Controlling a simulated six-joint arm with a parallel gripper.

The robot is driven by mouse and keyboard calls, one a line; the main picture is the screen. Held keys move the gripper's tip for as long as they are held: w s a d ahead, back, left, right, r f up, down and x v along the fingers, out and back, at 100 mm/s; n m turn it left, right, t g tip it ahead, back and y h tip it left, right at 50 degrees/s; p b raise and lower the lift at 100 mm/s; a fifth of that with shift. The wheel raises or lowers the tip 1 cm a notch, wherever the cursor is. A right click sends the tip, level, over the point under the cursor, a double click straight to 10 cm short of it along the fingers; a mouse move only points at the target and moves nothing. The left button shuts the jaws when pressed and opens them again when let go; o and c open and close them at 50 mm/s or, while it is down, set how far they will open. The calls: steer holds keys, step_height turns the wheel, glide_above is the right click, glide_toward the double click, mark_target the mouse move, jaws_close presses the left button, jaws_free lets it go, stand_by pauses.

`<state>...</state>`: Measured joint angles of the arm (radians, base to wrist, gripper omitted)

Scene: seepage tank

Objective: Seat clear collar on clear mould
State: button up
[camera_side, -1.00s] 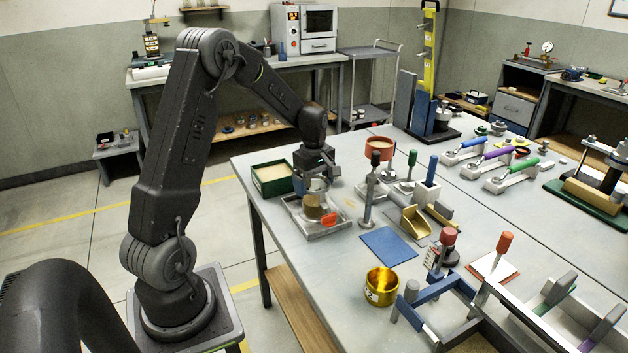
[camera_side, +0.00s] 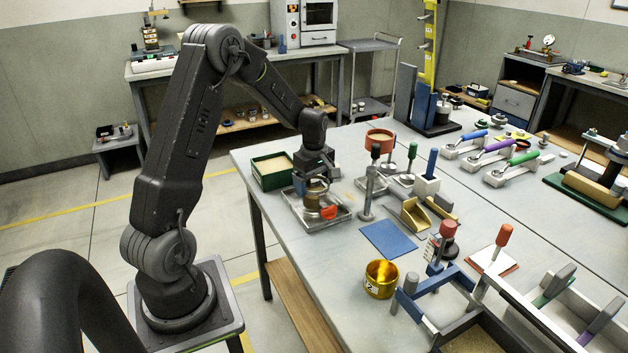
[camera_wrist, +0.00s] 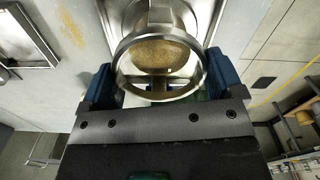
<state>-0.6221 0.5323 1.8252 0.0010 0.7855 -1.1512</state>
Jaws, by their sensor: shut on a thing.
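My gripper (camera_side: 314,182) is shut on the clear collar (camera_wrist: 160,98), a see-through ring with a bright rim. In the wrist view the collar lies between my two blue fingers. The clear mould (camera_side: 312,201), holding brown sand, stands upright on a metal tray (camera_side: 338,222) under my gripper. In the wrist view the mould (camera_wrist: 165,18) shows behind and through the ring, its sand seen inside the ring. The collar is right above the mould. I cannot tell whether they touch, and my fingers partly hide the join.
A green box of sand (camera_side: 270,174) stands just left of the tray. An orange piece (camera_side: 329,212) is at the mould's front right. A dark-topped metal post (camera_side: 368,190) stands close on the right. A blue mat (camera_side: 388,240) lies in front.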

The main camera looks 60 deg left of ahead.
steer(key=shift+f, duration=0.85)
steer(key=o, duration=0.7)
steer(key=shift+o, duration=0.2)
steer(key=shift+r, duration=0.1)
step_height(320, 180, up, 14)
